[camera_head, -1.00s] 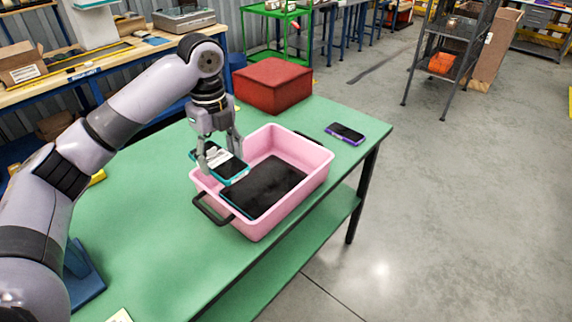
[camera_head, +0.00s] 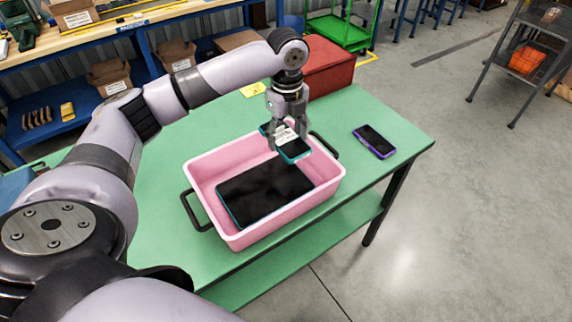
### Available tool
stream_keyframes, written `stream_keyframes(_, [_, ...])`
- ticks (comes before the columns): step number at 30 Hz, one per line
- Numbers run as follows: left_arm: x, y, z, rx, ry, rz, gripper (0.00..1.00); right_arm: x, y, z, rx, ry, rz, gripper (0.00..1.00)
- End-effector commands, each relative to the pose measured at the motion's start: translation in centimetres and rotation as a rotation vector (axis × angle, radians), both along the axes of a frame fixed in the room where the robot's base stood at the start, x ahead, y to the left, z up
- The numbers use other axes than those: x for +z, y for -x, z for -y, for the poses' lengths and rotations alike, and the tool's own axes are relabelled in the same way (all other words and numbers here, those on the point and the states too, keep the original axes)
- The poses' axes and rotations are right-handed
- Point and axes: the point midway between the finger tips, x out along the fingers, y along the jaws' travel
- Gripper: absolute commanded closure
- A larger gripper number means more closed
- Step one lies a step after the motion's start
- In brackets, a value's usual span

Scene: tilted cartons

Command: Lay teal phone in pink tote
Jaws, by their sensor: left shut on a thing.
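The teal phone (camera_head: 293,149) has a dark screen and a teal edge. My left gripper (camera_head: 287,142) is shut on it and holds it tilted over the far right part of the pink tote. The pink tote (camera_head: 216,170) stands on the green table with black handles at its ends. A large black tablet with a teal edge (camera_head: 263,188) lies inside it, filling much of the floor. The fingers hide part of the phone. My right gripper is not in view.
A purple-edged phone (camera_head: 374,141) lies on the green table (camera_head: 397,127) right of the tote. A red box (camera_head: 328,68) stands at the table's back edge. A yellow note (camera_head: 253,89) lies near it. Table space left of the tote is clear.

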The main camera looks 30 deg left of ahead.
Motion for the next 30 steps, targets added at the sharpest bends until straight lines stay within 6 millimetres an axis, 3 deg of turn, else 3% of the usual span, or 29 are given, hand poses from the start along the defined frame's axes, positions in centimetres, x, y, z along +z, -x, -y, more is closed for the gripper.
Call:
stream_keyframes(3, [-3.2, 0.1, 0.0, 0.001, -0.001, -0.004, 0.75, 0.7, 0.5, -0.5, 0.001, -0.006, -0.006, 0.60])
stream_keyframes(9, [-7.0, 0.0, 0.1, -0.001, 0.001, 0.000, 0.75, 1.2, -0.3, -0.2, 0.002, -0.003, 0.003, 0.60])
stream_keyframes(14, [-8.3, 0.0, 0.1, 0.000, 0.001, 0.000, 0.75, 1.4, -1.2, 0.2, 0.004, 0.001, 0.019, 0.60])
stream_keyframes(21, [-11.7, 0.0, 0.1, 0.001, 0.001, -0.001, 0.75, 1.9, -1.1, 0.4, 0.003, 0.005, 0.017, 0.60])
stream_keyframes(30, [-12.3, -0.1, 0.1, -0.001, 0.001, 0.003, 0.75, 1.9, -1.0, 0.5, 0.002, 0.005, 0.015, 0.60])
